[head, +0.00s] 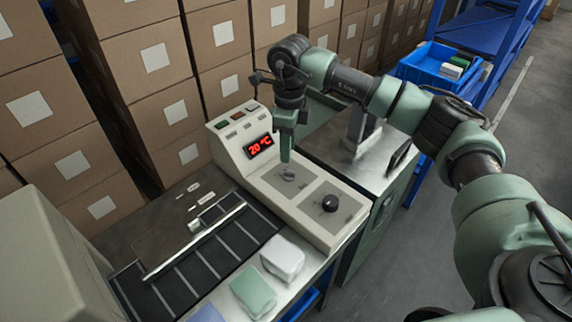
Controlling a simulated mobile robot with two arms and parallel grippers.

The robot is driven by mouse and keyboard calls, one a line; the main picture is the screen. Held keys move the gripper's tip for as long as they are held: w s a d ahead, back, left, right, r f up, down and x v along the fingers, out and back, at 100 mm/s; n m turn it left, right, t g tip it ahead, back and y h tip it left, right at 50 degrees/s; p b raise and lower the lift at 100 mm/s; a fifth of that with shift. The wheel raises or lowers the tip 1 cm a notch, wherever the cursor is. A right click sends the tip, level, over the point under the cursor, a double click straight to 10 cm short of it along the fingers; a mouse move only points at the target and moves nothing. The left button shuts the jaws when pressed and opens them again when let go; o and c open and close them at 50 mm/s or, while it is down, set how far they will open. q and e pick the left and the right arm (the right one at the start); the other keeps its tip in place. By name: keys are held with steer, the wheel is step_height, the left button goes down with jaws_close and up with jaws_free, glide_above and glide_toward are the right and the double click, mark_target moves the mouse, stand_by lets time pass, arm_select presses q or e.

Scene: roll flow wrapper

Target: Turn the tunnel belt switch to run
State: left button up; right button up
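A small grey rotary switch (288,175) sits on the left panel and a round black knob (330,203) on the right one. I cannot read the labels, nor tell which is the tunnel belt switch or how it is set. My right gripper (286,156) points down just above the grey switch; contact and finger gap cannot be made out. My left gripper is out of view.
A dark conveyor (205,258) lies left of the box, with a white pack (283,259) and a green pack (253,291) on the bench beside it. A metal-topped cabinet (345,165) stands behind right. Stacked cartons (150,60) line the back; a blue bin (432,66) is at upper right.

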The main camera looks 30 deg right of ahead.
mark_target(290, 171)
steer(key=shift+s+d+f, duration=0.1)
steer(key=shift+d+f, duration=0.05)
steer(key=shift+d, duration=0.25)
steer(key=shift+a+f+p, duration=0.15)
steer(key=shift+f+p, duration=0.55)
steer(key=shift+f, duration=2.85)
steer(key=shift+c, duration=0.3)
jaws_close()
